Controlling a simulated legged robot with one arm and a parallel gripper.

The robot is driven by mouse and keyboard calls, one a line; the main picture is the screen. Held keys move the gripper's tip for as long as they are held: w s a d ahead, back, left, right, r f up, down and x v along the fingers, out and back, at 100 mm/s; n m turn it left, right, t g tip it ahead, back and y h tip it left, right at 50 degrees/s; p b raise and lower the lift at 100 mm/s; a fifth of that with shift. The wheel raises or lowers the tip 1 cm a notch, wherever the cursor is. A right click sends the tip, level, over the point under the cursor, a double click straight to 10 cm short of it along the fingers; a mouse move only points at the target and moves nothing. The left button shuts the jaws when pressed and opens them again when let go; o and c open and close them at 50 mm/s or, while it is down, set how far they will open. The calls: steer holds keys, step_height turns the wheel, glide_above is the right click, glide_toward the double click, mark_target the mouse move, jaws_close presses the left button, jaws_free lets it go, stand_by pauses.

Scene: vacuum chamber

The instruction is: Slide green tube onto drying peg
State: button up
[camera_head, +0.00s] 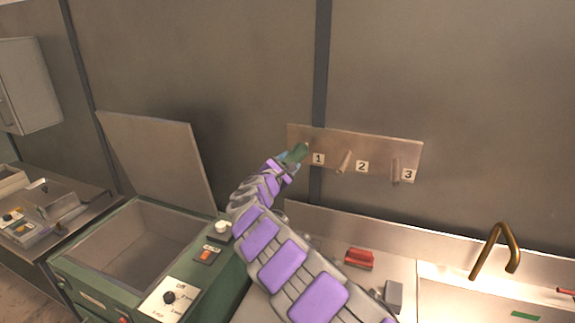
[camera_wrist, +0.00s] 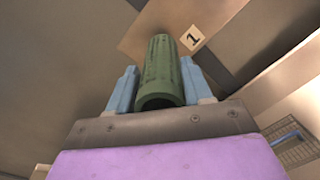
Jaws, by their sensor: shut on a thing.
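The green tube (camera_head: 296,154) is held by my gripper (camera_head: 289,163), high up at the left end of the peg board (camera_head: 380,149). In the wrist view the tube (camera_wrist: 162,72) sits between the two blue fingers of my gripper (camera_wrist: 163,85), its open near end facing the camera and its far end toward the board beside label 1 (camera_wrist: 192,38). The peg at label 1 is not visible, and I cannot tell whether the tube is around it. Two bare pegs show, one by label 2 (camera_head: 343,161) and one by label 3 (camera_head: 395,170).
A green chamber (camera_head: 100,290) with its lid raised stands below left. On the counter are a red object (camera_head: 359,258) and a grey block (camera_head: 393,294). A brass faucet (camera_head: 497,247) rises at the right. The wall around the board is clear.

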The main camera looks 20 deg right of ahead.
steer(key=shift+f+x, duration=0.2)
steer(key=shift+x, duration=0.95)
steer(key=shift+f+x, duration=0.15)
steer(key=shift+x, duration=1)
steer(key=shift+w+d, duration=0.1)
steer(key=shift+w, duration=0.2)
steer(key=o, duration=1.4)
steer(key=v, duration=1.7)
steer(key=shift+a, duration=0.3)
